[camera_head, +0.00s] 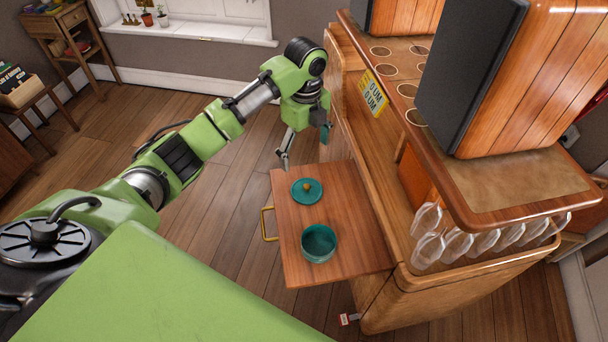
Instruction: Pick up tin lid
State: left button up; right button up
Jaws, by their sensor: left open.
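The tin lid (307,191) is a round teal disc with a small gold knob. It lies on a wooden pull-out board (345,190) that sticks out from the cabinet. The open teal tin (319,244) stands on the same board, nearer to me and apart from the lid. My left gripper (303,150) is open, above and beyond the board's far edge, with its fingers pointing down. It is apart from the lid and holds nothing that I can see. My right gripper is out of view.
The wooden cabinet (395,300) stands right of the board, with upside-down glasses (470,242) hanging under its top. Large speakers (470,70) stand on top. A brass handle (267,224) sits on the board's left edge. The floor to the left is clear.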

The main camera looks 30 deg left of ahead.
pick_arm(q)
send_over(307, 186)
jog(key=f, duration=0.7)
jog(key=shift+w+a+f, duration=0.15)
jog(key=shift+a+f, duration=0.15)
jog(key=shift+a, duration=0.05)
jog(key=shift+f, duration=0.6)
jog(key=f, duration=0.3)
jog(key=f+p, duration=0.1)
jog(key=shift+d+f, duration=0.15)
jog(key=shift+d, duration=0.2)
jog(key=shift+f, duration=0.35)
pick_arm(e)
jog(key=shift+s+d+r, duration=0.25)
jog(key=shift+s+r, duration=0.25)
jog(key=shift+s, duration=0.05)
pick_arm(q)
jog(key=shift+c, duration=0.2)
